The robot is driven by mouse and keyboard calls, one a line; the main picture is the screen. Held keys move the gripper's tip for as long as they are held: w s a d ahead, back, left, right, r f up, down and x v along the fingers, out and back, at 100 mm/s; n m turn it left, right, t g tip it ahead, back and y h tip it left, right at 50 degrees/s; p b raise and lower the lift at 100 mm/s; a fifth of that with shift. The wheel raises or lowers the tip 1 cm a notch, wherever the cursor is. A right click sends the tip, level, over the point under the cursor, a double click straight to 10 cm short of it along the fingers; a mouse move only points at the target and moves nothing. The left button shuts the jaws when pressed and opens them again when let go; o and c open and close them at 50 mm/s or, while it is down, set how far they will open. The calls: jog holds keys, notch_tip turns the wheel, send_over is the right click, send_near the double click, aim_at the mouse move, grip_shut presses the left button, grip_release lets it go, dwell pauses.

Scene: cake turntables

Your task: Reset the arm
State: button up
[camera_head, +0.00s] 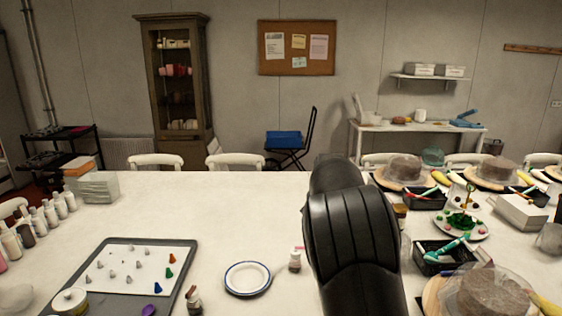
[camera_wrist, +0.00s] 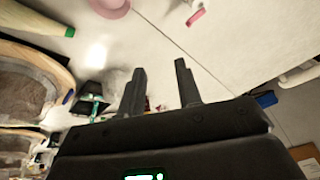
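My black arm (camera_head: 350,225) rises in the middle of the head view and covers part of the table. My gripper's fingers are not visible in the head view. In the wrist view my gripper (camera_wrist: 160,85) shows two dark fingers standing apart with nothing held between them. The fingers are over the white table, and the view is tilted.
The white table (camera_head: 150,215) carries a dark tray (camera_head: 90,255) at left, a rimmed plate (camera_head: 247,279) and a small bottle (camera_head: 295,260). At right are cake turntables (camera_head: 405,168), black boxes (camera_head: 425,201) and a treat plate (camera_head: 461,224). White chairs (camera_head: 235,161) line the far edge.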

jog(key=s+d+r+n+y, duration=0.1)
jog(key=s+r, duration=0.4)
jog(key=s, duration=0.7)
jog(key=s+d+r+n+y, duration=0.15)
jog(key=s+r, duration=0.35)
jog(key=s, duration=0.8)
jog(key=s+f+n+t+h, duration=0.1)
jog(key=s+f+n, duration=0.1)
jog(key=s, duration=0.8)
jog(key=s+a+f+n, duration=0.1)
jog(key=s+f, duration=0.2)
jog(key=s, duration=0.7)
jog(key=shift+a+n+t+h, duration=0.3)
jog(key=shift+n+t+h, duration=0.05)
jog(key=shift+t, duration=0.05)
jog(key=shift+c, duration=0.3)
